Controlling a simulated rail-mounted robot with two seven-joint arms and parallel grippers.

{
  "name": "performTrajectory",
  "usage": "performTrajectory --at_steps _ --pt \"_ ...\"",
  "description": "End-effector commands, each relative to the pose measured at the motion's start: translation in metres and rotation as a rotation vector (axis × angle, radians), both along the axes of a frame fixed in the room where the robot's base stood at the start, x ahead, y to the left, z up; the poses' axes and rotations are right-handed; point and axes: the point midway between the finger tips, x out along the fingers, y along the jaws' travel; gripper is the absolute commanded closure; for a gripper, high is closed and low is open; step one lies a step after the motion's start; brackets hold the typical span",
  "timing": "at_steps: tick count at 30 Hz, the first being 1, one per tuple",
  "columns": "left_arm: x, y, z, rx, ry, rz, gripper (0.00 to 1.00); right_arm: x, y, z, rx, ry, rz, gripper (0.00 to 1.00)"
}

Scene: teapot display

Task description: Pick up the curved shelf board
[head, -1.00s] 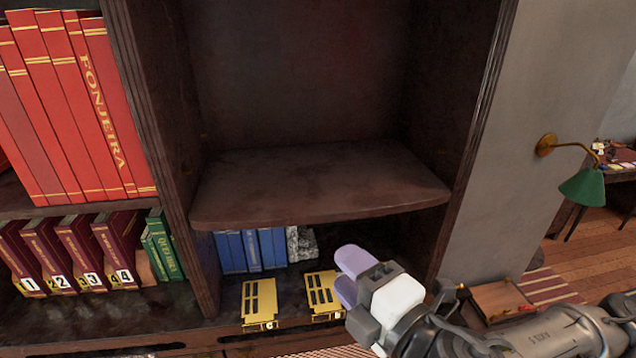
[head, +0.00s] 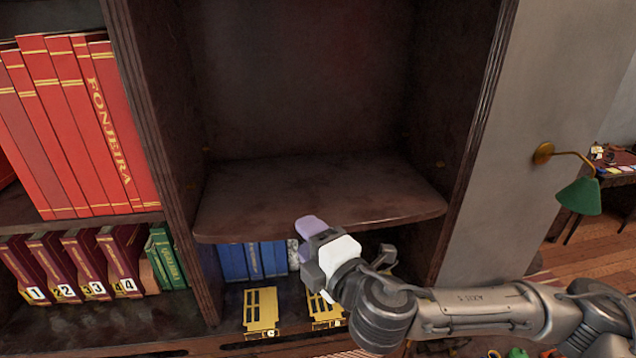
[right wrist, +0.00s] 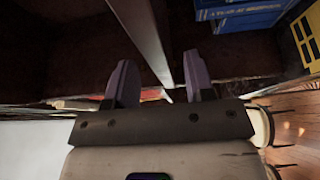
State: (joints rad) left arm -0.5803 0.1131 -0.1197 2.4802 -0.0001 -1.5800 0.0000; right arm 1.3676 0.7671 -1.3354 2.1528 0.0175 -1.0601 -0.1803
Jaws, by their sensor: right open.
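The curved shelf board (head: 300,190) is a dark brown board with a rounded front edge, lying level inside the tall cabinet bay. My right gripper (head: 309,230) is at the middle of its front edge, coming from the lower right. In the right wrist view the board's edge (right wrist: 147,38) runs lengthwise toward the gap between the two purple fingers (right wrist: 160,82). The fingers are apart, one on each side of that edge. The head view shows one finger clearly; the other is mostly hidden. I cannot tell whether either touches the board. My left gripper is not in view.
Below the board stand blue books (head: 252,260) and yellow plates (head: 261,311). A green lamp (head: 580,195) is on the right wall. The space above the board is empty.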

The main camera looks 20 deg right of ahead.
Motion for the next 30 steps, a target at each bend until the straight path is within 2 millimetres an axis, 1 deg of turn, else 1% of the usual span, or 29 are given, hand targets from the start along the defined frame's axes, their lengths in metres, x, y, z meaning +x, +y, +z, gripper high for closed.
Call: performTrajectory --at_steps 1,6,10,16,17,30 --pt "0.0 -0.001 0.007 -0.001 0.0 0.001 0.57 0.008 0.001 0.004 -0.002 0.0 -0.002 0.51" --pt "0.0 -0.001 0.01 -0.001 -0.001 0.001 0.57 0.023 0.006 0.002 0.0 0.0 -0.001 0.51" --pt "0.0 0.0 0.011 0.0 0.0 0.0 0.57 0.028 0.007 0.001 0.0 0.0 -0.001 0.51" --pt "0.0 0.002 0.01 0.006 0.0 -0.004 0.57 0.028 0.007 0.0 0.0 0.001 0.0 0.51" --pt "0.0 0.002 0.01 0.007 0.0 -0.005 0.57 0.028 0.007 0.0 0.0 0.0 0.0 0.53" --pt "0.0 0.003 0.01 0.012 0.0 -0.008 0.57 0.028 0.007 0.0 0.0 0.001 -0.001 0.95"
